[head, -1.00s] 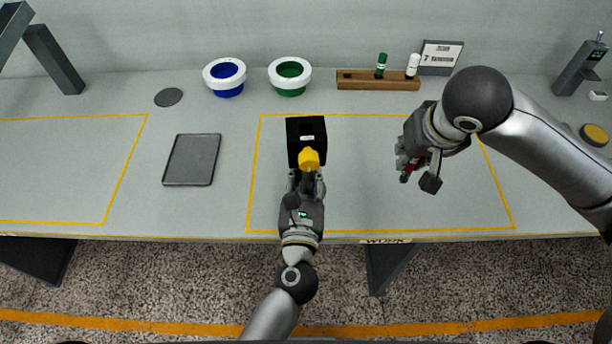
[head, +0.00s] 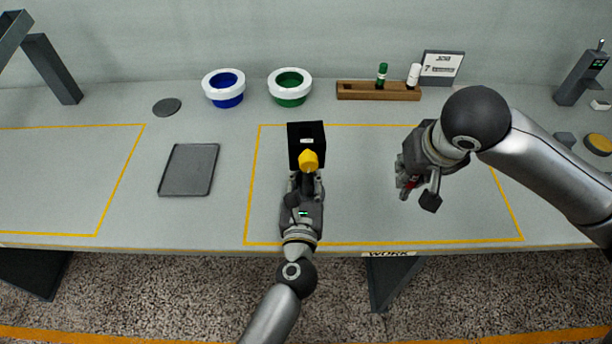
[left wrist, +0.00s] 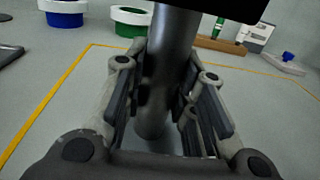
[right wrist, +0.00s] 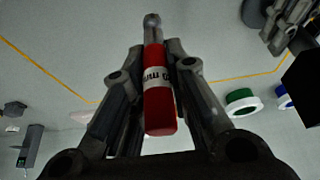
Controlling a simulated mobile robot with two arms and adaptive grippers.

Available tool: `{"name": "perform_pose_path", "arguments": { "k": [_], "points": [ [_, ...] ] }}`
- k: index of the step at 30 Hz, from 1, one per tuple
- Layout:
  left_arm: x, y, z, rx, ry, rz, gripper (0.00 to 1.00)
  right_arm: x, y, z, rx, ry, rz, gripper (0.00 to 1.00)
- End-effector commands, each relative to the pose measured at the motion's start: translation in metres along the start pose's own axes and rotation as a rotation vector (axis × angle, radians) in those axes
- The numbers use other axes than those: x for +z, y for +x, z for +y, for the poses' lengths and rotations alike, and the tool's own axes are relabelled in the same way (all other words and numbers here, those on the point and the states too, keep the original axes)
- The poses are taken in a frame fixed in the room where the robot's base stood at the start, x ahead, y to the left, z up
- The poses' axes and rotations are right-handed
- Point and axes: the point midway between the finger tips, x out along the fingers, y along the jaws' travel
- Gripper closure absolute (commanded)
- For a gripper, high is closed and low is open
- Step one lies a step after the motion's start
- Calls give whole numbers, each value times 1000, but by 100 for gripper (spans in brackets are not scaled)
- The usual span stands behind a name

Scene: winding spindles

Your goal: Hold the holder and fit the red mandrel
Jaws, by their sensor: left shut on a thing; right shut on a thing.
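The holder (head: 306,136) is a black block with a yellow knob (head: 309,160) at its near end, inside the yellow-outlined area. My left gripper (head: 306,186) is shut on the holder's dark round handle, which stands between the fingers in the left wrist view (left wrist: 166,80). My right gripper (head: 408,184) is shut on the red mandrel (right wrist: 158,95), above the table to the right of the holder.
A wooden rack (head: 360,91) at the back holds a green-capped (head: 382,75) and a white-capped piece (head: 413,75). A blue bowl (head: 225,95) and green bowl (head: 290,94) have white rims. A grey tray (head: 188,170) lies left. The table between the grippers is clear.

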Motion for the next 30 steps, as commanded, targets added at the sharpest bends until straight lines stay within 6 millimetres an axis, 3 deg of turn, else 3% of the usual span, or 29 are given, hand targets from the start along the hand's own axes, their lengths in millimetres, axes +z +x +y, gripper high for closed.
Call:
{"name": "perform_pose_path", "arguments": {
  "k": [30],
  "points": [
    [-8, 0, 0, 0, -1, -3, 100, 3, 8, 0, 0, 0, 0, 100]
  ]
}}
